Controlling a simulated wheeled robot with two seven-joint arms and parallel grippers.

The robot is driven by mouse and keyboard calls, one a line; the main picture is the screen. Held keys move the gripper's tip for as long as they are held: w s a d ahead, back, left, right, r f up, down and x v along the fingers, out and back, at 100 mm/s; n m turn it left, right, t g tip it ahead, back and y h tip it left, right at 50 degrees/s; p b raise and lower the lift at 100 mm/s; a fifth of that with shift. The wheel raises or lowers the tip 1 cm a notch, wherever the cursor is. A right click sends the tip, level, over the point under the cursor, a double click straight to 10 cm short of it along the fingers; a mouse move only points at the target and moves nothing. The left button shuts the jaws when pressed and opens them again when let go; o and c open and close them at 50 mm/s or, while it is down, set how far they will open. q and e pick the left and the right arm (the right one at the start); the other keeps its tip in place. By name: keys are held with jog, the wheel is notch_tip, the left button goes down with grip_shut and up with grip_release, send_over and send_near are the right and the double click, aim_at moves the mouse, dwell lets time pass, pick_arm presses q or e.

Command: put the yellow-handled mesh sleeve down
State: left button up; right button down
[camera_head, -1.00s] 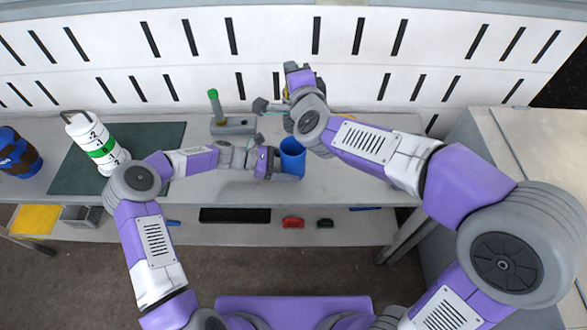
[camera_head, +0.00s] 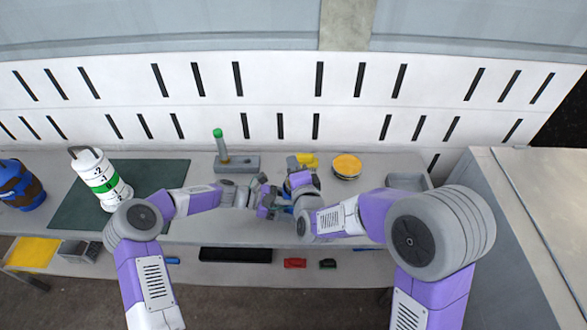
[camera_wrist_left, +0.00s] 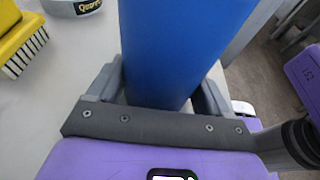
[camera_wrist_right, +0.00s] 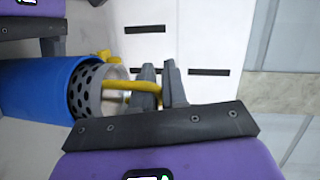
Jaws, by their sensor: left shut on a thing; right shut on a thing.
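My right gripper (camera_head: 300,180) is low over the bench; in the right wrist view its fingers (camera_wrist_right: 160,85) are shut on the yellow handle (camera_wrist_right: 130,86) of the mesh sleeve. The sleeve's perforated grey end (camera_wrist_right: 88,92) is at the mouth of the blue cylinder (camera_wrist_right: 35,88), seemingly partly inside it; the rest is hidden. My left gripper (camera_head: 268,205) is shut on the blue cylinder, which fills the middle of the left wrist view (camera_wrist_left: 180,50). In the head view my grippers mostly cover cylinder and sleeve.
A yellow brush (camera_head: 306,160) and a yellow-topped tin (camera_head: 346,170) stand behind my right gripper. A grey tray (camera_head: 408,180) is at right. A green-tipped post on a grey base (camera_head: 240,164) is at the back. A white numbered cylinder (camera_head: 105,190) stands on the dark mat (camera_head: 150,185).

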jog(key=shift+f, duration=0.4)
jog(key=shift+f, duration=0.1)
jog(key=shift+f, duration=0.5)
jog(key=c, duration=1.2)
grip_release()
jog(key=shift+o, duration=0.2)
jog(key=shift+r, duration=0.3)
jog(key=v, duration=0.7)
jog(key=shift+s+r, duration=0.25)
jog(key=shift+r, duration=0.05)
